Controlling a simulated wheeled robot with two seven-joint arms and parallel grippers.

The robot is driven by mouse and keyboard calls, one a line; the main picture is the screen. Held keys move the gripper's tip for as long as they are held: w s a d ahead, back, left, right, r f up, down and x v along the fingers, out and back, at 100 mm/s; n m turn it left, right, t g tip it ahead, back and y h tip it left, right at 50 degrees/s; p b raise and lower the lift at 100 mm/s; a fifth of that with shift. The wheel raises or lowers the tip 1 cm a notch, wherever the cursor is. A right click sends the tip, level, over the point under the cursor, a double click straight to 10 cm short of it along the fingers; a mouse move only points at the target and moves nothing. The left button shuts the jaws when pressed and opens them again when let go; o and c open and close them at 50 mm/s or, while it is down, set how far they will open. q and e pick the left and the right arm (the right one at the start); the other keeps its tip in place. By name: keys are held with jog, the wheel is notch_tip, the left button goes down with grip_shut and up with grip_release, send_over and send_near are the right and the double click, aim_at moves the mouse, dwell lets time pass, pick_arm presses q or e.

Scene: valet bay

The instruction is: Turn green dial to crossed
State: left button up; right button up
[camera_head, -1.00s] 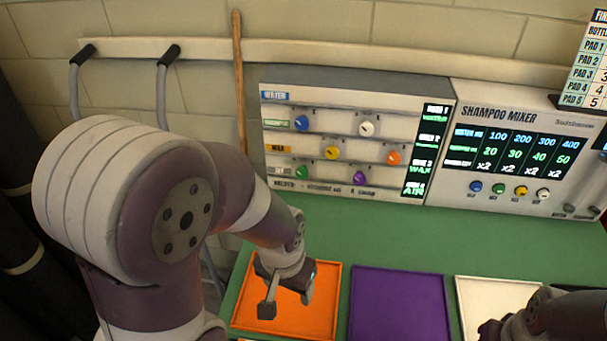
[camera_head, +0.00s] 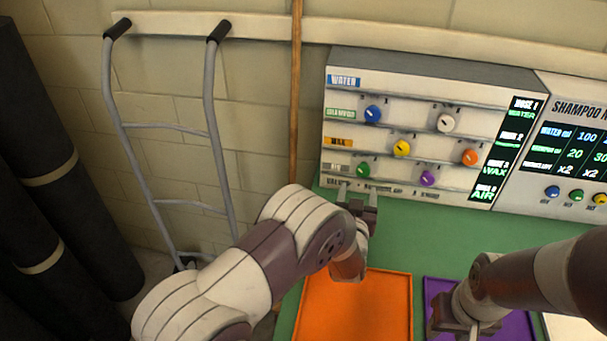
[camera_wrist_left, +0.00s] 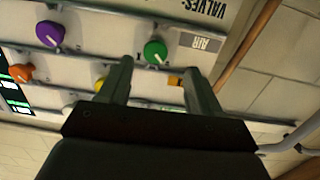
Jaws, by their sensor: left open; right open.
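The green dial (camera_head: 363,170) is a round knob with a pale pointer line, on the lowest row of the valve panel (camera_head: 400,110), at its left end beside the AIR label. In the left wrist view the green dial (camera_wrist_left: 155,51) shows just beyond my fingertips, between their lines. My left gripper (camera_head: 357,188) is open and empty, just below and in front of the green dial; it also shows in the left wrist view (camera_wrist_left: 157,70). My right gripper (camera_head: 455,325) is over the purple tray, apart from the panel; its fingers are partly hidden by the arm.
Blue (camera_head: 372,114), white (camera_head: 445,122), yellow (camera_head: 402,148), orange (camera_head: 469,157) and purple (camera_head: 428,179) dials sit close by on the panel. Orange (camera_head: 352,310) and purple (camera_head: 433,290) trays lie on the green table. A wooden pole (camera_head: 296,90) stands left of the panel.

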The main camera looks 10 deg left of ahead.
aim_at(363, 172)
pick_arm(q)
jog(key=shift+t, duration=0.3)
jog(key=w, duration=0.7)
jog(key=shift+d+r, duration=0.2)
jog(key=shift+d, duration=0.05)
jog(key=shift+w+d, duration=0.15)
jog(key=c, duration=1)
